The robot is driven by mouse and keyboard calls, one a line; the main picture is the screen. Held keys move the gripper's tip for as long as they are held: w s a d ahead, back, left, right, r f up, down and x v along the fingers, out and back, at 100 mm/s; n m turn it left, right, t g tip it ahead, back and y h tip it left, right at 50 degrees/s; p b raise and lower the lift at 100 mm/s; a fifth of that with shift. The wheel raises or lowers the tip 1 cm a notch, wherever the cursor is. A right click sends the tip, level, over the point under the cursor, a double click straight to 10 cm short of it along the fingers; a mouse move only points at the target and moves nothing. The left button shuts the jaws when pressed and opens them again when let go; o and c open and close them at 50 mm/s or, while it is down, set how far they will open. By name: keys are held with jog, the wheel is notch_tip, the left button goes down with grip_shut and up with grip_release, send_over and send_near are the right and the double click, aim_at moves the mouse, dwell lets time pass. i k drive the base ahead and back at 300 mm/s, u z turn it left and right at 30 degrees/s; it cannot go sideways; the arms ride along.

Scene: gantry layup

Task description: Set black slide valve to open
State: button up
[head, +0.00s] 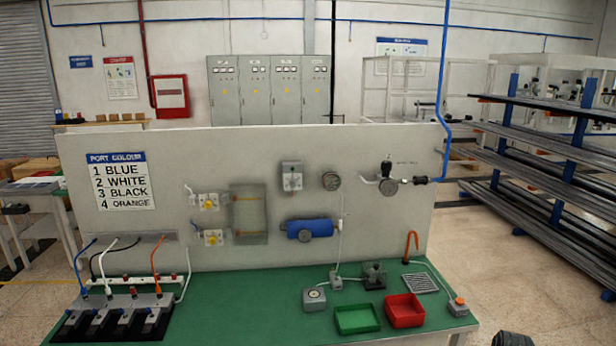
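A small black fitting (421,180), which looks like the black slide valve, sits in the air line on the right part of the grey upright panel. It lies between a round silver-and-black regulator (388,184) on its left and the end of the blue pipe (441,150) on its right. It is too small here to tell whether its sleeve is set open or shut. My gripper does not show clearly. Only a dark rounded part (514,340) shows at the bottom edge, right of the bench, and I cannot tell what it is.
A valve block (118,312) with coloured hoses stands left. A rack of bars (560,150) stands right.

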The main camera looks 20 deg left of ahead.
aim_at(424, 180)
jog(key=u, duration=1.65)
jog(key=i, duration=0.6)
jog(key=u, duration=0.1)
